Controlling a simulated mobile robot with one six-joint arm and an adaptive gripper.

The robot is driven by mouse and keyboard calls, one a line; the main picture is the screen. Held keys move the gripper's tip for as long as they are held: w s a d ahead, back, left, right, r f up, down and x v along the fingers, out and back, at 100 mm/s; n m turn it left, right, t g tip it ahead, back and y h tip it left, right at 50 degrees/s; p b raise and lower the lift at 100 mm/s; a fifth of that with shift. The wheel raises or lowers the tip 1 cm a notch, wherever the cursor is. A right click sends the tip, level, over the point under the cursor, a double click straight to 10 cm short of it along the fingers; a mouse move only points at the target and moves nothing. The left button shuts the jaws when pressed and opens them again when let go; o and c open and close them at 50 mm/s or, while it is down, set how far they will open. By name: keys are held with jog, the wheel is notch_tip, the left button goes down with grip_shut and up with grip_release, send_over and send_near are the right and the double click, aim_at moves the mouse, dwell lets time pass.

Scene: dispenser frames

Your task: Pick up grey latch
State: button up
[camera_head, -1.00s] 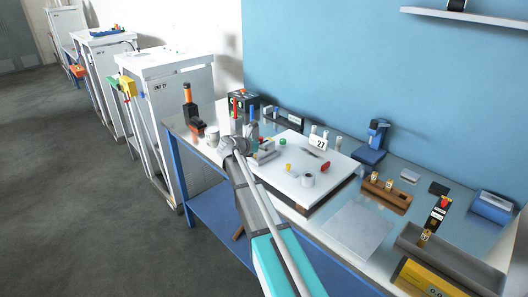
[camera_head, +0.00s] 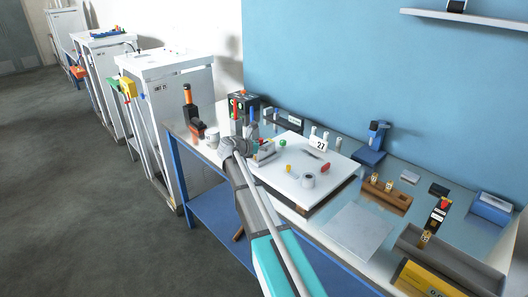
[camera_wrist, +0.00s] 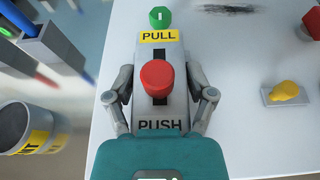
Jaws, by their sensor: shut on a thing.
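A grey latch (camera_wrist: 174,100) shows in the wrist view as a grey block with a round red knob, a yellow PULL label and the word PUSH. My gripper (camera_wrist: 159,108) has one finger on each side of it and is shut on it. The near end of the latch is hidden by the teal body of my gripper. In the head view my gripper (camera_head: 238,148) is at the left end of the white board, and my arm hides much of what it holds.
A white board (camera_head: 310,183) lies on the workbench, with a green knob (camera_wrist: 160,16), a yellow piece (camera_wrist: 285,91) and a red piece (camera_head: 325,168). A cup (camera_wrist: 28,124) stands close on the left. Wooden and grey trays are at the right.

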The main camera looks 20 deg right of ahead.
jog(key=shift+r, duration=0.1)
jog(key=shift+r+p, duration=0.9)
jog(key=shift+p, duration=0.1)
jog(key=s+a+r+p, duration=0.1)
jog(key=r+p, duration=0.1)
jog(key=s+a+r+p, duration=0.1)
jog(key=r+p, duration=0.2)
jog(key=s+a+r+p, duration=0.1)
jog(key=r+p, duration=0.1)
jog(key=shift+s+a+r, duration=0.1)
jog(key=shift+a+r, duration=0.1)
jog(key=shift+a, duration=0.15)
jog(key=s+a+r+p, duration=0.3)
jog(key=s+a+p, duration=0.1)
jog(key=a, duration=0.3)
jog(key=shift+s+r, duration=0.3)
jog(key=shift+s, duration=0.6)
